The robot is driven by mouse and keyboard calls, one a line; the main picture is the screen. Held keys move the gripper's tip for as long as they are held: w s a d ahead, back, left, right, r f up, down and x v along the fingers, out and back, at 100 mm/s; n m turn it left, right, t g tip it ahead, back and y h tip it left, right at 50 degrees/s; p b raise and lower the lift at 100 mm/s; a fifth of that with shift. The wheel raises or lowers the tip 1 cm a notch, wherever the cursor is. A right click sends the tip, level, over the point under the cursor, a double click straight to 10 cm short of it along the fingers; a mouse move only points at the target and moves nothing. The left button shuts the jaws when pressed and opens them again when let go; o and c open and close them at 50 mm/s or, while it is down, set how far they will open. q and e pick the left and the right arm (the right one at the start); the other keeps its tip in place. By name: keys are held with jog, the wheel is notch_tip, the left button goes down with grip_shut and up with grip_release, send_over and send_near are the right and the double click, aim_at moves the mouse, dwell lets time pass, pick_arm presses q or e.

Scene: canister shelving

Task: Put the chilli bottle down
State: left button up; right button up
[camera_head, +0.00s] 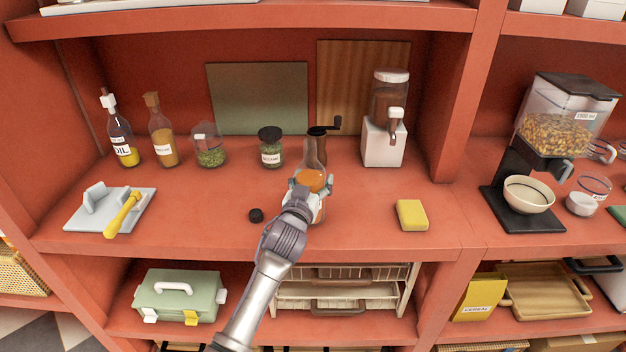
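The chilli bottle (313,178) is a clear, narrow-necked bottle with orange contents. It stands upright, without a cap on its neck, over the middle of the red shelf (190,220). My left gripper (312,187) has its fingers on both sides of the bottle's body and is shut on it. The wrist hides part of the bottle's lower half, and I cannot tell whether its base touches the shelf. A small black cap (256,215) lies on the shelf to the left of the bottle. My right gripper is not in view.
Behind the bottle are a dark grinder (321,146) and a sesame jar (271,153). A dispenser (384,143) stands back right and a yellow sponge (411,215) front right. A grey tray (80,221) is at left. The shelf is clear between tray and cap.

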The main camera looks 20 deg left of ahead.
pick_arm(q)
jog(key=o, duration=1.5)
jog(key=shift+f, duration=0.1)
jog(key=o, duration=0.3)
jog(key=shift+s, duration=0.1)
jog(key=s+b, duration=0.1)
jog(key=s, duration=1.1)
jog(key=shift+d, duration=0.15)
